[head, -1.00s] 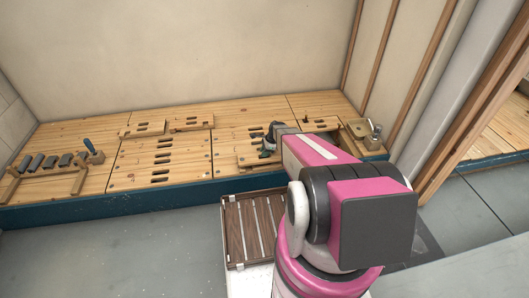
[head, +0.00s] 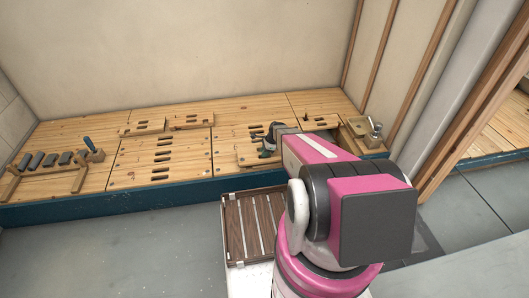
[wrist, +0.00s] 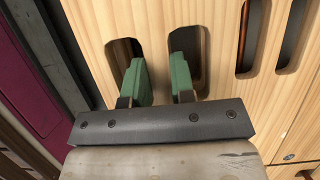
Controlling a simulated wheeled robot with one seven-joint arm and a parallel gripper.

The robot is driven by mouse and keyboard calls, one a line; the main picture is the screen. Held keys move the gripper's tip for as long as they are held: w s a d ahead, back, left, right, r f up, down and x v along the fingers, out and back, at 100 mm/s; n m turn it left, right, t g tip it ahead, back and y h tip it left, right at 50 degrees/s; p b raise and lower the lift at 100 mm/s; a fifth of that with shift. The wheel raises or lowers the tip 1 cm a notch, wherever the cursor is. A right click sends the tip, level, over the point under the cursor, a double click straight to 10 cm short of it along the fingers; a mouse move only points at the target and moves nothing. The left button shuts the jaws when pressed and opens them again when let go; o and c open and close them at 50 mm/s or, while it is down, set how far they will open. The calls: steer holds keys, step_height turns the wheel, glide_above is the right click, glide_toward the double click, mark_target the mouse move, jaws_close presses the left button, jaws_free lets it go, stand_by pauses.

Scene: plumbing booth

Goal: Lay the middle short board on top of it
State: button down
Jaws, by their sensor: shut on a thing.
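A light wooden board with several rounded slots (wrist: 222,110) fills much of the wrist view. My gripper (wrist: 158,75) has green fingers at two neighbouring slots and is shut on the strip of wood between them. In the head view my gripper (head: 267,142) is above the front right part of the wooden deck, with the held board (head: 250,157) under it. My arm hides much of the board, and I cannot tell whether it touches the deck. Short slotted boards lie at the back left (head: 143,127), back middle (head: 191,120) and back right (head: 320,124).
The deck (head: 70,128) has a blue front edge (head: 110,208). Blocks on a wooden rack (head: 50,165) and a blue-handled tool (head: 91,147) are at the left. A metal fitting on a wooden block (head: 368,131) stands right. An opening (head: 327,137) shows behind my arm. A slatted brown tray (head: 250,225) is in front.

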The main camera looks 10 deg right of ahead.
steer(key=shift+f, duration=1.1)
stand_by(0.4)
steer(key=c, duration=0.9)
jaws_free()
steer(key=v, duration=1)
steer(key=shift+d+r, duration=0.1)
steer(key=shift+r, duration=0.3)
steer(key=s+a+r+n+h, duration=0.1)
steer(key=s+r+n, duration=0.5)
steer(key=s+r, duration=0.1)
steer(key=s+a+r+n+h, duration=0.2)
steer(key=s+r+n, duration=0.4)
steer(key=s+r, duration=0.2)
steer(key=s+a+r+n+h, duration=0.1)
steer(key=s+r+n, duration=0.5)
steer(key=s+r, duration=0.1)
steer(key=shift+s+a+r+h, duration=0.2)
steer(key=shift+a+r+h, duration=0.1)
steer(key=shift+r, duration=0.2)
